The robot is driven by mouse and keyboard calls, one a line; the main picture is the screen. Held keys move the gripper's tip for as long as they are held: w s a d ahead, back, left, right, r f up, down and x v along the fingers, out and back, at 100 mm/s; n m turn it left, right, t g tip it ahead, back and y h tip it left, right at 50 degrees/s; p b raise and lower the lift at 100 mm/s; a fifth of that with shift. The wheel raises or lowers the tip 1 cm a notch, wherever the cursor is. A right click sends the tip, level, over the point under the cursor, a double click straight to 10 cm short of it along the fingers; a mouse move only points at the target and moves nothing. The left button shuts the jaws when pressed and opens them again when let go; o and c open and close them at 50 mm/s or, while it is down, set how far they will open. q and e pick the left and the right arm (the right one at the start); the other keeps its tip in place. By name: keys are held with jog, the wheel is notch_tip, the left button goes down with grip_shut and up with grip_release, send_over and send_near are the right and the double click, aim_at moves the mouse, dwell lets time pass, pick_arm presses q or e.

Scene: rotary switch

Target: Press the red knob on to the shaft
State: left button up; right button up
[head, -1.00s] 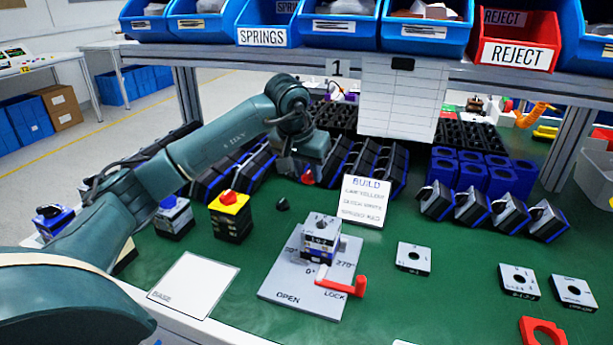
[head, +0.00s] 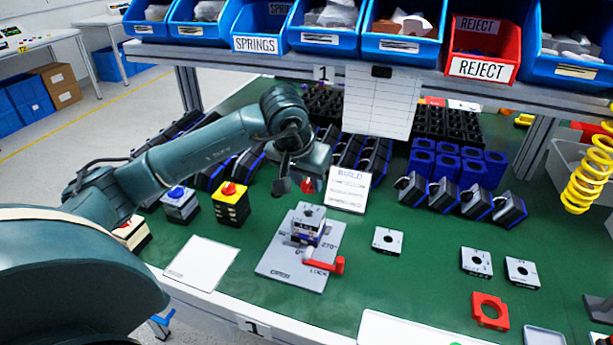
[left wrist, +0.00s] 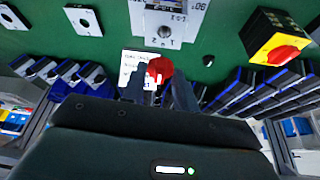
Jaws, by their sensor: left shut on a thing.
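My left gripper (head: 301,184) is shut on the red knob (head: 308,185), just behind and above the switch in the head view. In the left wrist view the knob (left wrist: 160,68) sits between the two fingertips. The switch body (head: 307,227) stands upright on the grey fixture plate (head: 283,267), which has a red lever (head: 325,264) at its front right. In the left wrist view the switch's pale top plate (left wrist: 175,22) shows with a small round shaft (left wrist: 165,32) in it. The knob is apart from the shaft. My right gripper is not in view.
A loose dark knob (head: 280,187) lies near my left gripper. A yellow-topped switch with a red knob (head: 231,200) and one with a blue knob (head: 179,203) stand to the left. The build card (head: 349,190) stands close behind right. Open green mat lies right of the fixture.

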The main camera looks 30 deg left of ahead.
aim_at(308, 210)
pick_arm(q)
jog(key=shift+f, duration=0.1)
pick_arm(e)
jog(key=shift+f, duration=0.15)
